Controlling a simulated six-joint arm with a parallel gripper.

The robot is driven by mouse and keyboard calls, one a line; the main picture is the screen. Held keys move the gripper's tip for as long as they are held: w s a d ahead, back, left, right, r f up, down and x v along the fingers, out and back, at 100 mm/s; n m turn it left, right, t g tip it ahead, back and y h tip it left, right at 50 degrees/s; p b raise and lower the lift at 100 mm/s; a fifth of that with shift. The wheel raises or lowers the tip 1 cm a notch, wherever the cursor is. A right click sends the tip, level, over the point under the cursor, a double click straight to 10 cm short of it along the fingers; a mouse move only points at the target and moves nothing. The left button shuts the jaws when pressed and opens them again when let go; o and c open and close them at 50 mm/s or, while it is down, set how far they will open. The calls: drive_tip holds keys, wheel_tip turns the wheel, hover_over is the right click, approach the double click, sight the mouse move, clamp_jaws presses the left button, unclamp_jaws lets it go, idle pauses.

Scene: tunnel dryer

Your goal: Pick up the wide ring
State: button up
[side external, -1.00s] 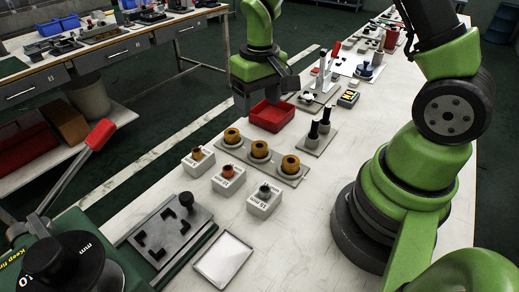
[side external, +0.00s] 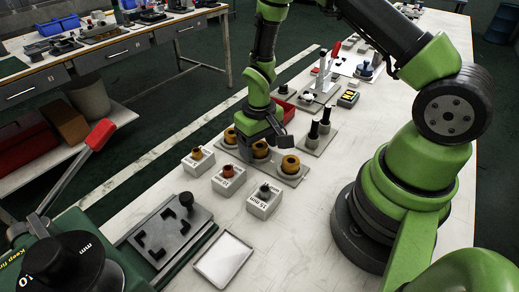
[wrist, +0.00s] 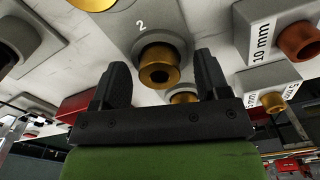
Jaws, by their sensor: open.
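Three orange-brown rings stand in a row on a grey plate (side external: 302,180): a far one (side external: 230,136), a middle one (side external: 260,149) and a near one (side external: 290,165). Which of them is the wide ring I cannot tell. My gripper (side external: 262,147) is open, pointing down over the middle ring, partly hiding it. In the wrist view, the middle ring (wrist: 158,66), by the number 2, shows between the two black fingers of my gripper (wrist: 161,72). Another ring (wrist: 183,97) is partly hidden behind the gripper body. Contact cannot be told.
White blocks with small bushings stand left of the plate, including the 15 mm block (side external: 262,205) and the 10 mm block (side external: 229,184). Two black pegs (side external: 319,130) stand to the right. A red tray (side external: 289,95) lies behind my gripper. A white pad (side external: 224,258) lies in front.

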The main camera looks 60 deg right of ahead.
drive_tip(key=c, duration=1.1)
drive_tip(key=shift+c, duration=0.2)
drive_tip(key=s+a+r+n, duration=0.2)
drive_tip(key=a+r+n, duration=0.1)
drive_tip(key=r, duration=1.3)
drive_tip(key=shift+r, duration=0.25)
